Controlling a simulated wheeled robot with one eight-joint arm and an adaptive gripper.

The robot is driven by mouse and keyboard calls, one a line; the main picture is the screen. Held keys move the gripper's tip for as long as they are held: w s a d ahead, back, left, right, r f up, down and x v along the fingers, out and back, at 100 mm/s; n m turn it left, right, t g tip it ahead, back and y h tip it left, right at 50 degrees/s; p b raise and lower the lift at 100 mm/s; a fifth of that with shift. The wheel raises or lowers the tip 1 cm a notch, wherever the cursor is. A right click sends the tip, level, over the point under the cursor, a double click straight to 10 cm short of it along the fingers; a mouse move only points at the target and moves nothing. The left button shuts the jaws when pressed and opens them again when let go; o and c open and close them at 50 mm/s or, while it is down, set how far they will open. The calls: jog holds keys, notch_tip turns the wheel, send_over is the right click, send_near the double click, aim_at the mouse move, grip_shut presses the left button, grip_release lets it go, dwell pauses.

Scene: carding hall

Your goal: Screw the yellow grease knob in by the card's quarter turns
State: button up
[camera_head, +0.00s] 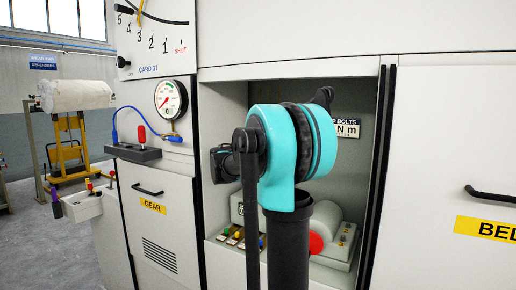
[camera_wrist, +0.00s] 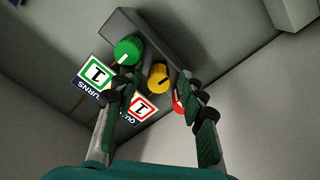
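In the wrist view, a yellow knob (camera_wrist: 158,77) with a dark pointer line sits on a dark grey block (camera_wrist: 150,35), between a green knob (camera_wrist: 127,50) and a red knob (camera_wrist: 179,101). A green-edged card (camera_wrist: 97,74) and a red-edged card (camera_wrist: 138,107) both show a "1"; part of the lettering is hidden by a finger. I see no yellow-edged card. My gripper (camera_wrist: 160,88) is open and empty, its fingers spread on either side of the yellow knob's line of view; contact is not visible. The right finger partly covers the red knob.
In the head view, my arm reaches into a recess (camera_head: 222,100) in the machine front and hides much of it. A red round part (camera_head: 316,243) and a grey housing (camera_head: 345,240) stand at its right.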

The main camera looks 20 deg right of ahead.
dwell(0.3)
jog(key=v, duration=1.2)
jog(key=s+a+n, duration=0.1)
jog(key=a+n, duration=0.1)
jog(key=n, duration=0.8)
jog(key=s+a+n, duration=0.2)
jog(key=n, duration=0.9)
jog(key=x, duration=1.7)
jog(key=shift+m, duration=0.3)
grip_shut()
